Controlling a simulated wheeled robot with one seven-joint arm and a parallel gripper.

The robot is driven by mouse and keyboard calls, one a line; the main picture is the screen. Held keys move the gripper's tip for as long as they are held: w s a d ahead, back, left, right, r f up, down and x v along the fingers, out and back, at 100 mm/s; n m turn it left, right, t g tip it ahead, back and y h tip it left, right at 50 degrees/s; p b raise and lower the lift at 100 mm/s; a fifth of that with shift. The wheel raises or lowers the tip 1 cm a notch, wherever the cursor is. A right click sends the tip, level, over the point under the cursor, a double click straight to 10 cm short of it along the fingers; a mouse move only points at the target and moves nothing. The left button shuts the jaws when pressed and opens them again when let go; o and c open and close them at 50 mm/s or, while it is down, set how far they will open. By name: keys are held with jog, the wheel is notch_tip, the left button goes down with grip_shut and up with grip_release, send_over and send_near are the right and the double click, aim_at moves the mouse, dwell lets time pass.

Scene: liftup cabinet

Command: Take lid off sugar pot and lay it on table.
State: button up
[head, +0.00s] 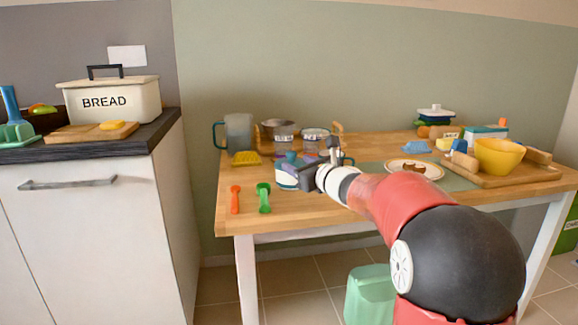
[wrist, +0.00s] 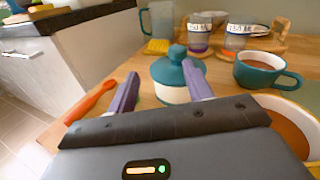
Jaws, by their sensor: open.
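The sugar pot (wrist: 174,95) is white with a teal lid (wrist: 178,68) that has a round knob on top. The lid is on the pot, upright on the table. My gripper (wrist: 162,88) is open, its two purple fingers pointing towards the pot from the near side. The fingers appear on either side of the pot in the wrist view, and nothing is between them up close. In the head view, my gripper (head: 310,162) is over the left half of the wooden table (head: 330,225) and partly hides the pot.
A teal mug (wrist: 262,72) stands right of the pot, and a bowl of brownish liquid (wrist: 290,130) is close at the right. Labelled jars and a clear jug (head: 238,130) stand behind. Orange (head: 235,200) and green (head: 263,198) spoons lie left.

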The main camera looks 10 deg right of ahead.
aim_at(294, 155)
jog(key=shift+w+d+f+m+t+h, duration=0.1)
jog(key=shift+w+d+m+t+h, duration=0.35)
jog(key=shift+w+d+m, duration=0.7)
jog(key=p+x, duration=0.1)
jog(key=x, duration=0.2)
jog(key=p+x, duration=0.1)
jog(key=x, duration=0.3)
jog(key=shift+w+a, duration=0.2)
jog(key=shift+a, duration=0.1)
jog(key=c, duration=1.1)
notch_tip(294, 155, up, 10)
jog(key=shift+p, duration=1.15)
